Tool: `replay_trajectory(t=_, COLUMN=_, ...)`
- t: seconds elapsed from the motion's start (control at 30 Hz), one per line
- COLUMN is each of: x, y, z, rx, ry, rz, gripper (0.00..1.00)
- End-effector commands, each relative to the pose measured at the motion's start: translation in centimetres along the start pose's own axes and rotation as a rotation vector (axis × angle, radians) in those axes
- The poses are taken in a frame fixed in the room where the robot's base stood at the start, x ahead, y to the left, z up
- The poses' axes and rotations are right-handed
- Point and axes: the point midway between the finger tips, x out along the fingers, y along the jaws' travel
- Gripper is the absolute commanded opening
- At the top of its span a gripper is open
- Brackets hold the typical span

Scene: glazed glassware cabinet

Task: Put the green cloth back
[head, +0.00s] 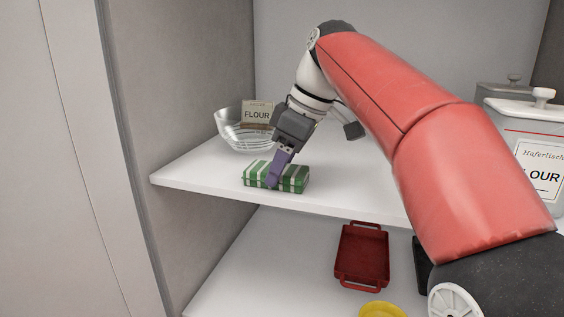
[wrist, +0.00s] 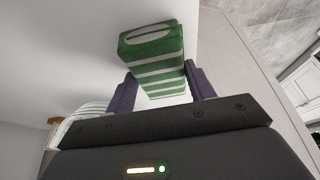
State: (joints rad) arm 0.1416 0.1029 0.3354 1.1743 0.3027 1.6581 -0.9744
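The green cloth (head: 292,178) is a folded block with green and white stripes. It appears to rest on the upper white shelf, near its front edge. My gripper (head: 276,176) points down at it, with one purple finger in front of the cloth in the head view. In the wrist view the cloth (wrist: 155,60) lies between the two spread fingers of my gripper (wrist: 160,72). Both fingertips are close against its sides. Whether they press on it cannot be told. The far finger is hidden in the head view.
A glass bowl (head: 234,134) and a flour packet (head: 257,114) stand behind the cloth. A flour canister (head: 525,135) is at the right. Below, a red tray (head: 361,258) and a yellow dish (head: 382,311) sit on the lower shelf. The upper shelf (head: 185,178) is bare left of the cloth.

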Motion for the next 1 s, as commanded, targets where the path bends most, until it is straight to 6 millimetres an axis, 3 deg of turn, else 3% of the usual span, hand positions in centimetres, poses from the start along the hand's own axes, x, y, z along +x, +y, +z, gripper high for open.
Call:
replay_trajectory(t=0.03, x=0.0, y=0.0, z=0.0, rx=0.000, ry=0.000, rz=0.000, gripper=0.59)
replay_trajectory(t=0.17, x=0.0, y=0.0, z=0.0, rx=0.000, ry=0.000, rz=0.000, gripper=0.75)
replay_trajectory(t=0.53, x=0.3, y=0.0, z=0.1, rx=0.000, ry=0.001, rz=0.000, gripper=0.75)
replay_trajectory(t=0.8, x=-4.9, y=-0.6, z=0.2, rx=0.000, ry=0.000, rz=0.003, gripper=0.75)
replay_trajectory(t=1.0, x=-7.2, y=-0.8, z=0.3, rx=-0.001, ry=0.001, rz=0.001, gripper=0.75)
